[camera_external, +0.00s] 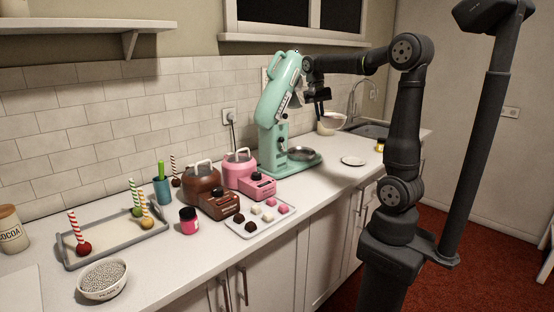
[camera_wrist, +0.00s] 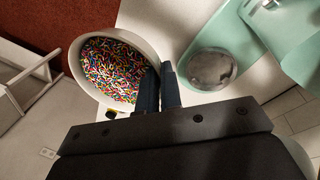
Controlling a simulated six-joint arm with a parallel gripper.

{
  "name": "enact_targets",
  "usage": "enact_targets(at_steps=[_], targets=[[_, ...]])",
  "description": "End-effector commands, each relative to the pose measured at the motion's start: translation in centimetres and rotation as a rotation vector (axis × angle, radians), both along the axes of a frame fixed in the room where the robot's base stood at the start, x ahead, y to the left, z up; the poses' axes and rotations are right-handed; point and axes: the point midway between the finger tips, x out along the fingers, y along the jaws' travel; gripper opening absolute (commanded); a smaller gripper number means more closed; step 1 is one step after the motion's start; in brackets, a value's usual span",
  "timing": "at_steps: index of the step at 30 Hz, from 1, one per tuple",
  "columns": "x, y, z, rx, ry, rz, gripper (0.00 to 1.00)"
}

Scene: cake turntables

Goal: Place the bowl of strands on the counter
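The bowl of strands (camera_external: 331,124) is a cream bowl at the far end of the counter (camera_external: 330,178), near the sink. The wrist view shows it from above, filled with multicoloured strands (camera_wrist: 112,72). My gripper (camera_external: 320,101) is at the bowl's near-left rim in the external view. In the wrist view my gripper (camera_wrist: 159,82) has one finger inside the bowl and one outside, shut on the rim. The bowl seems to be held above the counter, covering part of it. Its underside is hidden in the wrist view.
A white plate (camera_external: 354,160) and a small yellow jar (camera_external: 380,145) are to the right. A pearl bowl (camera_external: 103,280), tray (camera_external: 116,238), cake pops and pink and brown pots crowd the left counter.

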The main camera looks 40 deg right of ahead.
Motion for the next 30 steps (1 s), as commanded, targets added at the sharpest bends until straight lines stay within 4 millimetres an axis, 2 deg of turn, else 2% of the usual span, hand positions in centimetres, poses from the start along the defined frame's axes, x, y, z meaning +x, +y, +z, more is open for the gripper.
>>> enact_targets(at_steps=[1,6,10,12,21,30], targets=[[-0.3,-1.8,0.6,-0.001,-0.001,-0.072,0.00],[-1.5,-7.2,1.8,-0.003,0.002,-0.262,0.00],[-1.9,-12.0,1.7,-0.006,0.006,-0.300,0.00],[-1.6,-14.9,0.9,-0.007,0.008,-0.234,0.00],[0.1,-23.5,-3.1,-0.012,0.006,0.163,0.00],[0.3,-32.3,-7.0,-0.017,0.006,0.542,0.00]])
